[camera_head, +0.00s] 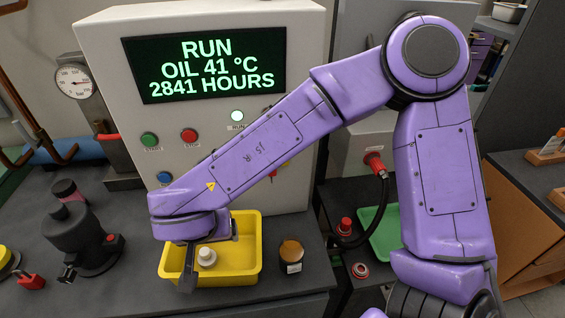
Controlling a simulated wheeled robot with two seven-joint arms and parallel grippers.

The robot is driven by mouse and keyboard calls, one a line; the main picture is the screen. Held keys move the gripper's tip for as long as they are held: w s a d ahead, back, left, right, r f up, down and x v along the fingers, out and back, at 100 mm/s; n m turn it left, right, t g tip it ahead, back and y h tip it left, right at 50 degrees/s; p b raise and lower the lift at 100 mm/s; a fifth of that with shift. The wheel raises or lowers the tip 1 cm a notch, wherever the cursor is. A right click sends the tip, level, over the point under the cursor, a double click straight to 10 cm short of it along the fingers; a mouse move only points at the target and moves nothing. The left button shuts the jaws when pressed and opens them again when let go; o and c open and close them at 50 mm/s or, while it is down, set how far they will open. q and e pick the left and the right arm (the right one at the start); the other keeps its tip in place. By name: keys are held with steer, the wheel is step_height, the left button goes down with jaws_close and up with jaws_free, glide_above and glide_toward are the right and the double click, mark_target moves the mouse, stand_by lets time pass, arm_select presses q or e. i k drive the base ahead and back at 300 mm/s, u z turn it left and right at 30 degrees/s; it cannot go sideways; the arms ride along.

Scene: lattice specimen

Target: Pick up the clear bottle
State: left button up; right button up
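A small bottle with a white cap (207,256) is in the yellow bin (254,262). I see mostly its cap from above, so I cannot tell whether its body is clear. My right arm reaches in from the right, with its gripper (211,252) pointing down over the bin. Its two dark fingers are spread apart, one at the bin's front left and one toward the back right. The cap shows between them, with no visible grip on it. The wrist hides the back left of the bin. My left gripper is out of view.
A brown jar (291,252) stands right of the bin. A grey machine with a lit display (208,65) rises behind. A dark pump-like device (75,238) stands at left. A green tray (384,232) and red-capped items lie right, beyond a gap between benches.

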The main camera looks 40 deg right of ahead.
mark_target(291, 249)
steer(key=z, duration=1.2)
